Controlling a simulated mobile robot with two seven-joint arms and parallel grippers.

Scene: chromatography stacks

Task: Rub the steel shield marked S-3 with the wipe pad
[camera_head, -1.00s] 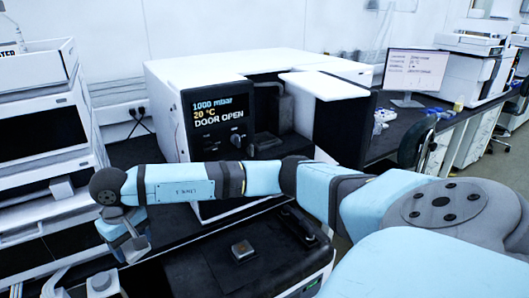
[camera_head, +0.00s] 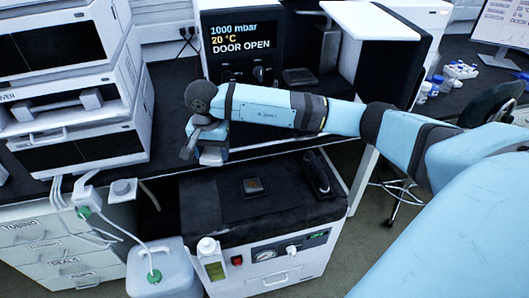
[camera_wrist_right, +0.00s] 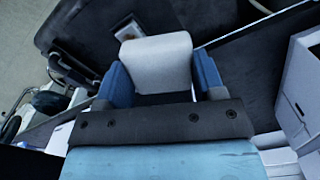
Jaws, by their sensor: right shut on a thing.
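My right gripper (camera_wrist_right: 153,82) is shut on a pale, rounded block, the wipe pad (camera_wrist_right: 155,62), in the right wrist view. In the head view this gripper (camera_head: 212,152) points down at the left end of my blue arm, in front of the instrument and above the left rear part of the black-topped cart. The pad is mostly hidden there. No S-3 mark can be read, so I cannot identify the steel shield. A small dark square piece with a brownish centre (camera_head: 253,186) lies on the cart top, apart from the gripper. My left gripper is out of view.
The instrument with its display reading DOOR OPEN (camera_head: 241,43) stands behind my arm. A stack of white modules (camera_head: 75,140) is at left. The cart top (camera_head: 220,220) has free room around the square piece; a dark handle-like object (camera_head: 319,175) is at its right.

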